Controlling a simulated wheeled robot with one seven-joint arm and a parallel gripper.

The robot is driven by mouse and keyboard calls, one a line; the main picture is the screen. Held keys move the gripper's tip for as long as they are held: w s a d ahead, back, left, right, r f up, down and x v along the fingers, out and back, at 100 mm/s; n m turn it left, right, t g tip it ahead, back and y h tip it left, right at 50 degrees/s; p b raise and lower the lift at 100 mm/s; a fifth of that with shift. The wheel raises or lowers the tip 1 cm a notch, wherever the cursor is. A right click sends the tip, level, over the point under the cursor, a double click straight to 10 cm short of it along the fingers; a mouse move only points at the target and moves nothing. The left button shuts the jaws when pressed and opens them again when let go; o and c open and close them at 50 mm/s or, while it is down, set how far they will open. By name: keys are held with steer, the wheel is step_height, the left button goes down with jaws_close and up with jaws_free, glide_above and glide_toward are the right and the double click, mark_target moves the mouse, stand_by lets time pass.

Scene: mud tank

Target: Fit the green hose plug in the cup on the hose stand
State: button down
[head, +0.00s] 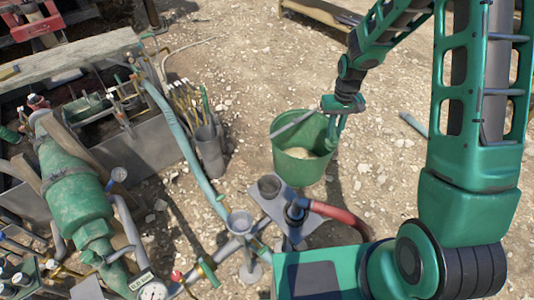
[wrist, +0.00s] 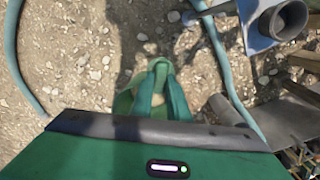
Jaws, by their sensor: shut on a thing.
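My gripper (head: 333,128) hangs over the green bucket in the head view. In the wrist view its two teal fingers (wrist: 160,78) come together on a small green piece, the hose plug (wrist: 160,64), mostly hidden by the fingers. The hose stand is a grey plate (head: 322,222) in front of the bucket. The grey cup (head: 268,186) stands upright on it, open at the top. In the wrist view the cup (wrist: 284,20) is at the upper right, apart from my gripper, on the stand's pale plate (wrist: 254,42).
The green bucket (head: 300,168) stands behind the hose stand. A red hose (head: 345,217) joins a dark fitting on the stand. A grey pot of rods (head: 209,150) and a blue-green hose (head: 175,125) lie left. Gravel at the back is mostly clear.

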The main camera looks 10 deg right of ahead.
steer(key=s+a+r+n, duration=0.1)
steer(key=s+a+n, duration=0.5)
steer(key=a+n, duration=0.6)
steer(key=s+a+r+n, duration=0.1)
steer(key=s+a+n, duration=0.6)
steer(key=a+n, duration=0.5)
steer(key=shift+s+a+n, duration=0.25)
steer(key=shift+s+n, duration=0.05)
steer(key=shift+n, duration=0.1)
steer(key=shift+r, duration=0.1)
steer(key=shift+w+f, duration=0.1)
steer(key=shift+f, duration=1.35)
steer(key=shift+f, duration=2.25)
steer(key=c, duration=1.6)
jaws_free()
step_height(320, 180, up, 11)
steer(key=shift+f, duration=0.1)
